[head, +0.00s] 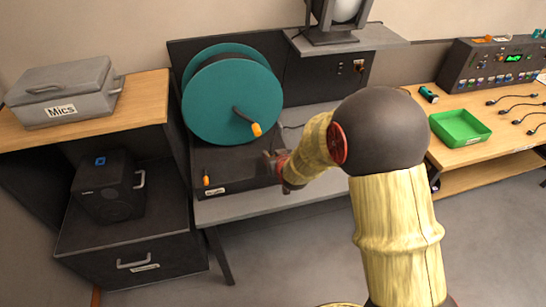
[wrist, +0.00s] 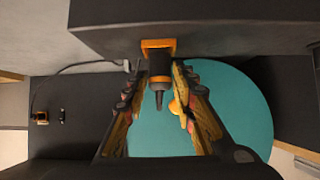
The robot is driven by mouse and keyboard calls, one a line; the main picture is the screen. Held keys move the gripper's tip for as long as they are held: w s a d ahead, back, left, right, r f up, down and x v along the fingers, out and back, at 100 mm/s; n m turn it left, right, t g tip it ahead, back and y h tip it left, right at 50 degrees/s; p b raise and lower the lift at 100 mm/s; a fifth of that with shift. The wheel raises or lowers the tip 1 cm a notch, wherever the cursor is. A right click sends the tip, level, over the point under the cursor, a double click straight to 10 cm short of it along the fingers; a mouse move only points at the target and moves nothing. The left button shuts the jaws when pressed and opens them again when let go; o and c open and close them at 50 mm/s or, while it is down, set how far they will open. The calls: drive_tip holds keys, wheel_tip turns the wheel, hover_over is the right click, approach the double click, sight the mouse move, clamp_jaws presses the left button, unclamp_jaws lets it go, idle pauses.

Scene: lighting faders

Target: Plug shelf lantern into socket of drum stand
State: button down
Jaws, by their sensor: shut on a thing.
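My gripper (head: 273,158) is at the right side of the drum stand (head: 240,184), which carries a large teal drum (head: 215,110). In the wrist view, my gripper (wrist: 158,72) is shut on a dark plug (wrist: 160,66), with one finger on each side. The plug's front end meets an orange-framed socket (wrist: 158,43) on a dark face of the stand; how deep it sits I cannot tell. A grey cable (wrist: 90,64) runs in from the left. The shelf lantern (head: 332,34) stands on the grey shelf, cut off by the top edge.
The drum's crank has an orange knob (head: 256,130), close by my gripper. A dark panel with a wall outlet (head: 359,66) is behind. A Mics case (head: 62,88) tops the left cabinet. A green tray (head: 460,127) and several cables lie on the right bench.

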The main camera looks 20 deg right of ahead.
drive_tip(key=shift+s+f, duration=0.1)
drive_tip(key=shift+f, duration=0.15)
drive_tip(key=c, duration=1.9)
unclamp_jaws()
drive_tip(key=o, duration=0.5)
drive_tip(key=shift+r, duration=0.1)
drive_tip(key=v, duration=1.1)
drive_tip(key=shift+s+r, duration=0.25)
drive_tip(key=shift+s, duration=0.05)
